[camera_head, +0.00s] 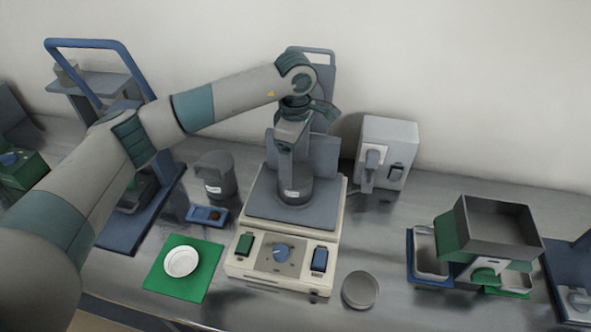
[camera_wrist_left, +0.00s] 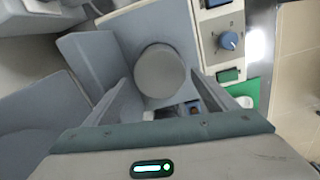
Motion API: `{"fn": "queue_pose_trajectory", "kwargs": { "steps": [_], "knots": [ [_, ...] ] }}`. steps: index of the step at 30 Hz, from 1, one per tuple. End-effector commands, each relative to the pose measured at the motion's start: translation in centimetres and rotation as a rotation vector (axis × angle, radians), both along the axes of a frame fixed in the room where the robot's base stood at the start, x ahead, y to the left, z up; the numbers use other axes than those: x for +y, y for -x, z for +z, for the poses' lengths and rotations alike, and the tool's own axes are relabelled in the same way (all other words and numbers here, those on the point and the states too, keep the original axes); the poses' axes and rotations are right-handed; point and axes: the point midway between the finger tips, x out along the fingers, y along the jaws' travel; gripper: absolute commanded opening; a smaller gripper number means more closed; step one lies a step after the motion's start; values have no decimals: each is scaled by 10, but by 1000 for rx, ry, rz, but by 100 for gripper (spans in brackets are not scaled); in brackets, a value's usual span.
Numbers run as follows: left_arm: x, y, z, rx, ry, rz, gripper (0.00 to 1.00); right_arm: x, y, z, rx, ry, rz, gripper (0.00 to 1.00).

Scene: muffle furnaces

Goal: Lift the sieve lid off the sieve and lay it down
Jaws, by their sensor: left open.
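The sieve (camera_head: 294,190) is a dark grey cylinder with a small white label, upright on the grey platform of the cream machine. Its flat round top, the sieve lid (camera_wrist_left: 160,72), shows in the left wrist view. My left gripper (camera_head: 290,160) points down above the sieve and hides part of its top in the head view. In the left wrist view its open fingers (camera_wrist_left: 157,88) reach toward either side of the round top. I cannot tell whether they touch it. My right gripper is not in view.
The cream machine (camera_head: 275,285) has a blue knob. A round grey dish (camera_head: 361,290) lies to its right. A white bowl (camera_head: 182,261) stands on a green mat (camera_head: 158,281). A dark lidded pot (camera_head: 214,179) stands at left. Bare bench lies right of the dish.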

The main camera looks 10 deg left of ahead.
Motion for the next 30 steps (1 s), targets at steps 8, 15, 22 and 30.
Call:
{"fn": "queue_pose_trajectory", "kwargs": {
  "steps": [8,15,22,30],
  "knots": [
    [0,0,-20,0,-1,0,79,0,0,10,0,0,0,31],
    [0,0,-20,0,0,0,79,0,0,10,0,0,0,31],
    [0,0,-20,0,0,1,67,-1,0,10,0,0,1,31],
    [0,0,-19,-1,0,1,46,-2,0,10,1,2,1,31]
  ]
}}
